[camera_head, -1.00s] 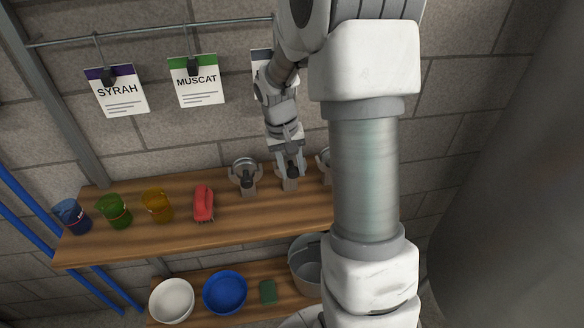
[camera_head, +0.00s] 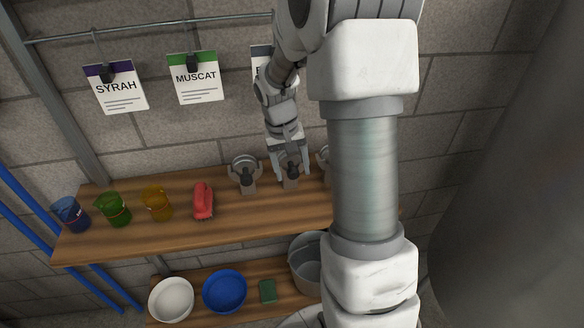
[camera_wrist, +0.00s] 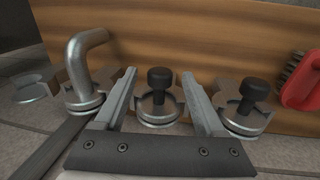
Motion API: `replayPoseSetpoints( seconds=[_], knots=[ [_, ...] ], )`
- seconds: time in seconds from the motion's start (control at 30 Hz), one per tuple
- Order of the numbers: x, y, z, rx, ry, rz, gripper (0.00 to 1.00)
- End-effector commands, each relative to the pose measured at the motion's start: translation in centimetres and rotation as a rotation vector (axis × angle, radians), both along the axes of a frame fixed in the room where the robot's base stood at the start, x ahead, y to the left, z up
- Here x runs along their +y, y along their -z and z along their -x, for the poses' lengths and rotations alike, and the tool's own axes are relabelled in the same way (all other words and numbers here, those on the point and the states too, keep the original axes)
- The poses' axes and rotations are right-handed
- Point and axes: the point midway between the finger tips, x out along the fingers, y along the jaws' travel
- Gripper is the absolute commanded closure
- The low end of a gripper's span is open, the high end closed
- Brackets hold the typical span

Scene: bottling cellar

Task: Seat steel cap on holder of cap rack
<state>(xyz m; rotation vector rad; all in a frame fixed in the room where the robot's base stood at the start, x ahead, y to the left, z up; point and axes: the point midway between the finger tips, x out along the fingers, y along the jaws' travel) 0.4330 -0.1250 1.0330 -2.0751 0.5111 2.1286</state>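A steel cap with a black knob (camera_wrist: 160,104) sits in the middle holder of the cap rack, its disc within the holder's jaws (camera_wrist: 175,93). It looks upright and level; the fingers hide part of the holder. It also shows in the head view (camera_head: 291,170). My gripper (camera_wrist: 159,74) is open, one finger on each side of the cap's knob with a visible gap on both sides. In the head view my gripper (camera_head: 291,177) comes down over the middle holder from above.
A similar black-knobbed cap (camera_wrist: 247,108) sits in the holder beside it, near a red brush (camera_head: 203,202). A bent steel pipe piece (camera_wrist: 84,75) stands in the holder on the other side. Beyond it is an empty holder (camera_wrist: 33,88). Coloured beakers (camera_head: 115,209) stand further left on the wooden shelf (camera_head: 200,241).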

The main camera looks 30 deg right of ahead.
Motion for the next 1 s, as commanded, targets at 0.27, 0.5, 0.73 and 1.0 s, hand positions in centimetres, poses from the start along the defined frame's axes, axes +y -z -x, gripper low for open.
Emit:
replayPoseSetpoints(
  seconds=[0.27, 0.5, 0.73, 1.0],
  knots=[
    [0.0, 0.0, 0.0, 0.0, 0.0, 0.0, 0.27],
    [0.4, -2.6, -0.2, -0.005, -0.001, 0.002, 0.27],
    [1.1, -8.2, -0.5, -0.007, -0.001, 0.002, 0.27],
    [2.0, -14.2, -0.8, -0.005, 0.0, 0.002, 0.27]
  ],
)
